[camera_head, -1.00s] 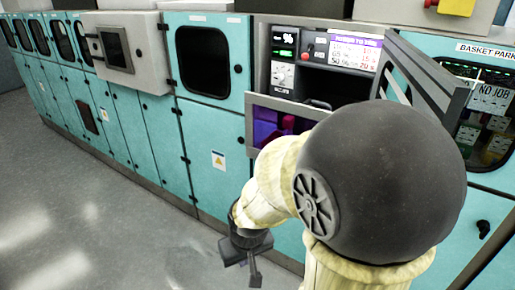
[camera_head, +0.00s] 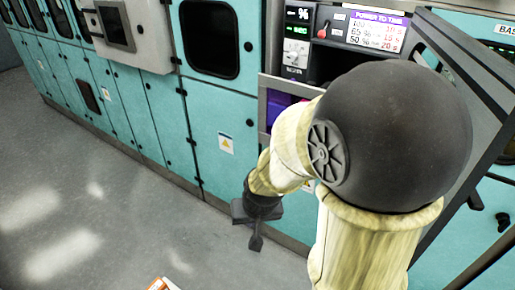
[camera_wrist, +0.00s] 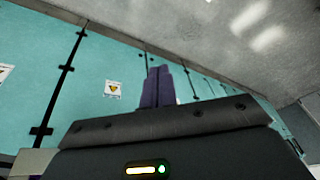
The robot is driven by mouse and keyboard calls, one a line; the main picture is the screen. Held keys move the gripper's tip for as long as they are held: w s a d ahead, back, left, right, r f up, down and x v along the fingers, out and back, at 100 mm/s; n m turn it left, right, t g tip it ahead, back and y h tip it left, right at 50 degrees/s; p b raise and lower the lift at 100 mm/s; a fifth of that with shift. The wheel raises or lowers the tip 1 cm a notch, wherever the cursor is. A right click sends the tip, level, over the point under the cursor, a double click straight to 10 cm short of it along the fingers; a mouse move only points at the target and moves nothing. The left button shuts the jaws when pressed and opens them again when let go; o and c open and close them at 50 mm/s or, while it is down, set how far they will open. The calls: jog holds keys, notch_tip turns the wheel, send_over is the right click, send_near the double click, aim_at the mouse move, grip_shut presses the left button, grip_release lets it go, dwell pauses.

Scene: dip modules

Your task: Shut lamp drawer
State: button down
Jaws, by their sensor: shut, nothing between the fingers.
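The likely lamp drawer (camera_head: 272,104) is a grey-framed front with a purple-lit pane, below the control panel in the head view. It seems to stand out from the machine; my arm hides its right part, so how far is hard to tell. My gripper (camera_head: 255,242) hangs low in front of the teal cabinets, below and left of the drawer, apart from it. Its fingers (camera_wrist: 157,86) are together and empty in the wrist view. The drawer cannot be made out in the wrist view.
A grey-framed panel (camera_head: 462,62) stands swung out at the right, close to my arm. A control panel (camera_head: 297,45) with a red-tipped lever sits above the drawer. Teal cabinets (camera_head: 215,110) line the left. The grey floor (camera_head: 110,215) is open; an orange-and-white item (camera_head: 163,284) shows at the bottom edge.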

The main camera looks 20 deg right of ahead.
aim_at(263, 143)
jog(key=w+r+m+t+h+p, duration=0.1)
jog(key=w+m+t+h, duration=0.2)
jog(key=w+m+h, duration=0.4)
jog(key=w+a+r+m+t+h+p, duration=0.1)
jog(key=w+m+t+h, duration=0.3)
jog(key=m, duration=1.5)
jog(key=w+h, duration=0.3)
jog(key=w, duration=0.1)
jog(key=shift+w+m+h+p, duration=0.25)
jog(key=shift+m+h+p, duration=0.05)
jog(key=shift+m, duration=0.1)
jog(key=p+x, duration=0.3)
jog(key=x, duration=0.3)
jog(key=p+x, duration=0.3)
jog(key=x, duration=0.3)
jog(key=shift+w+d+r, duration=0.2)
jog(key=shift+w+r, duration=0.05)
jog(key=shift+w+d+f+p, duration=0.2)
jog(key=shift+w+d+p, duration=0.1)
jog(key=shift+w+d, duration=0.15)
jog(key=shift+d, duration=0.15)
